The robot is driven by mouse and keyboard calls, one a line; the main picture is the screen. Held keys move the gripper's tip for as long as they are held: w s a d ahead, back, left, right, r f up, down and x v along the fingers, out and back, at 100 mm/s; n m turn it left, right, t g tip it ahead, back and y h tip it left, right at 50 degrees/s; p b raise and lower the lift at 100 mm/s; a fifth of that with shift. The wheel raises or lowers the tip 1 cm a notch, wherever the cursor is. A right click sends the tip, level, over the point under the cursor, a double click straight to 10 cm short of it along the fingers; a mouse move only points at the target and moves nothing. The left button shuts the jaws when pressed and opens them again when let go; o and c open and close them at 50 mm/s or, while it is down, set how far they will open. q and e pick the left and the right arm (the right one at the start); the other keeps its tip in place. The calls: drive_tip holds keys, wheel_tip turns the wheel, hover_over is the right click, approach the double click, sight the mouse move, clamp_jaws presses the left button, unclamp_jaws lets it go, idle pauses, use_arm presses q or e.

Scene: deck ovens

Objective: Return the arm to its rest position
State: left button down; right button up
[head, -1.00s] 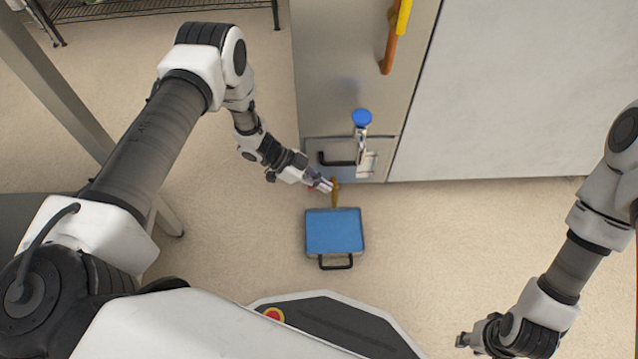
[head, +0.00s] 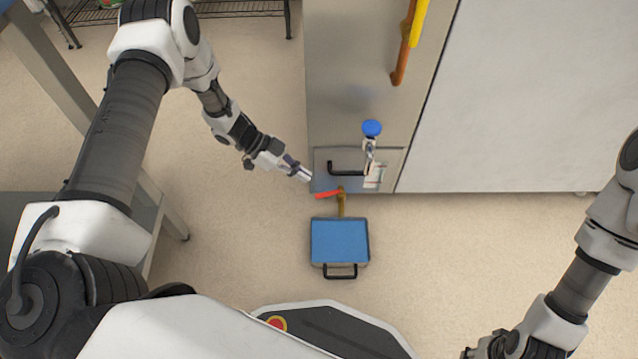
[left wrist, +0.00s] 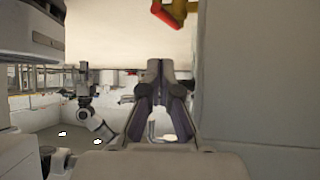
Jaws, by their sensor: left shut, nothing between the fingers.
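My left gripper (head: 304,175) is shut and empty, at the left of the oven's lower front in the head view. Its closed fingers also show in the left wrist view (left wrist: 166,70). A red lever (head: 328,194) on a brass valve (head: 341,205) lies just right of and below its fingertips, with a small gap between. The red lever also shows at the top of the left wrist view (left wrist: 164,14). My right gripper (head: 472,353) is at the bottom edge of the head view, partly cut off, and its fingers are too unclear to read.
A blue-topped box (head: 340,240) with a black handle stands on the floor below the valve. The steel front has a black handle (head: 346,172), a blue knob (head: 372,128) and an orange-yellow pipe (head: 408,45). A wire rack (head: 240,8) stands at the back. Floor left of the valve is clear.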

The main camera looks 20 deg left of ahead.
use_arm(q)
drive_tip(key=shift+v, duration=0.9)
drive_tip(key=s+d+f+n+y+p, duration=0.1)
drive_tip(key=s+d+f+n, duration=0.1)
drive_tip(key=s+d+n, duration=0.75)
drive_tip(key=s+a+f+n+g+y, duration=0.1)
drive_tip(key=s+a+n+y, duration=0.35)
drive_tip(key=s, duration=0.35)
drive_tip(key=s+a+f+n+y, duration=0.1)
drive_tip(key=s+a+n+y, duration=0.2)
drive_tip(key=s+y, duration=0.35)
wheel_tip(320, 180, up, 38)
drive_tip(key=h+p, duration=0.1)
drive_tip(key=p, duration=3.7)
drive_tip(key=shift+s+a+h, duration=0.2)
drive_tip(key=shift+s+h, duration=0.1)
drive_tip(key=shift+s, duration=0.05)
